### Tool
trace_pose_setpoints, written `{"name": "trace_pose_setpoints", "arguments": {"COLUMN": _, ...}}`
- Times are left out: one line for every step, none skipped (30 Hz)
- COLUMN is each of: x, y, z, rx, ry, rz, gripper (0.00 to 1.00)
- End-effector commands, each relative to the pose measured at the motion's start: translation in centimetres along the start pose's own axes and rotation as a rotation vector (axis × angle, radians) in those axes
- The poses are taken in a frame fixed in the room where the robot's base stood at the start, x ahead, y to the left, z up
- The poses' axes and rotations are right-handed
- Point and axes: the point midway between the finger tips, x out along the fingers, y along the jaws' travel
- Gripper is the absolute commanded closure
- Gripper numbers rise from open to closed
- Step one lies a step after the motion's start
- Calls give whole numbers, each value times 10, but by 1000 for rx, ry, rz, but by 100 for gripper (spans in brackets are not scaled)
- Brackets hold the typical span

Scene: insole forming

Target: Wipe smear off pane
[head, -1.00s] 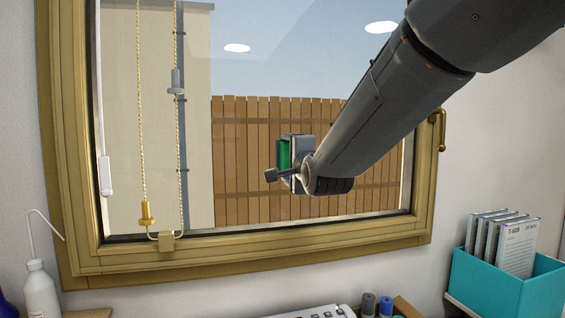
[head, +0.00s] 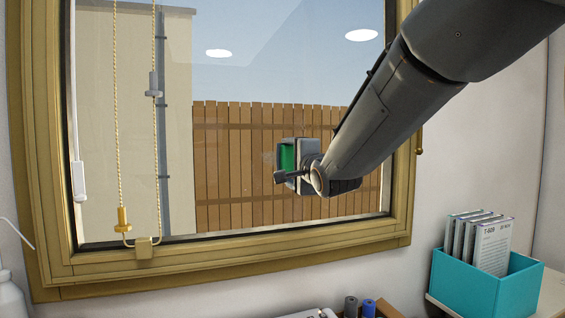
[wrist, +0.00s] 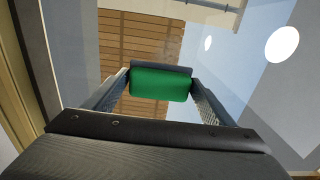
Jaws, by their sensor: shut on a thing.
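The window pane (head: 230,75) is a large glass sheet in a brass-coloured frame, with a fence and sky seen through it. A faint greyish smear (head: 268,157) shows on the pane just left of my gripper in the head view; a faint mark also shows beyond the pad in the wrist view (wrist: 173,46). My gripper (head: 298,157) is shut on a green pad (head: 287,158) with a grey backing. The pad sits between both fingers in the wrist view (wrist: 160,84). I cannot tell whether the pad touches the glass.
A beaded cord (head: 117,120) with a brass weight hangs at the pane's left. A brass window handle (head: 419,151) is on the right of the frame. A teal box (head: 480,283) with several upright cases stands at lower right. Part of a white bottle (head: 10,297) shows at lower left.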

Motion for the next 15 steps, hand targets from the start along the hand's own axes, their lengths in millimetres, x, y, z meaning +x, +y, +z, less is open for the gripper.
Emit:
{"name": "trace_pose_setpoints", "arguments": {"x": 0, "y": 0, "z": -2, "rx": 0, "ry": 2, "rz": 0, "gripper": 40}}
{"name": "trace_pose_setpoints", "arguments": {"x": 0, "y": 0, "z": -2, "rx": 0, "ry": 2, "rz": 0, "gripper": 40}}
{"name": "trace_pose_setpoints", "arguments": {"x": -2, "y": 0, "z": -2, "rx": 0, "ry": 1, "rz": 0, "gripper": 40}}
{"name": "trace_pose_setpoints", "arguments": {"x": -2, "y": 0, "z": -2, "rx": 0, "ry": 1, "rz": 0, "gripper": 40}}
{"name": "trace_pose_setpoints", "arguments": {"x": -2, "y": 0, "z": -1, "rx": 0, "ry": 1, "rz": -1, "gripper": 40}}
{"name": "trace_pose_setpoints", "arguments": {"x": -2, "y": 0, "z": 0, "rx": 1, "ry": 1, "rz": -1, "gripper": 40}}
{"name": "trace_pose_setpoints", "arguments": {"x": -1, "y": 0, "z": 2, "rx": 1, "ry": 0, "rz": -1, "gripper": 40}}
{"name": "trace_pose_setpoints", "arguments": {"x": -1, "y": 0, "z": 4, "rx": 1, "ry": 0, "rz": -1, "gripper": 40}}
{"name": "trace_pose_setpoints", "arguments": {"x": -1, "y": 0, "z": 8, "rx": 0, "ry": -2, "rz": -1, "gripper": 40}}
{"name": "trace_pose_setpoints", "arguments": {"x": -1, "y": 0, "z": 10, "rx": 0, "ry": -2, "rz": -2, "gripper": 40}}
{"name": "trace_pose_setpoints", "arguments": {"x": 0, "y": 0, "z": 13, "rx": 1, "ry": -2, "rz": -2, "gripper": 40}}
{"name": "trace_pose_setpoints", "arguments": {"x": 0, "y": 0, "z": 16, "rx": 0, "ry": -2, "rz": -2, "gripper": 40}}
{"name": "trace_pose_setpoints", "arguments": {"x": 0, "y": 0, "z": 18, "rx": 0, "ry": -2, "rz": -2, "gripper": 40}}
{"name": "trace_pose_setpoints", "arguments": {"x": 0, "y": 0, "z": 21, "rx": 1, "ry": -2, "rz": -2, "gripper": 40}}
{"name": "trace_pose_setpoints", "arguments": {"x": 1, "y": 0, "z": 25, "rx": 1, "ry": -3, "rz": -2, "gripper": 40}}
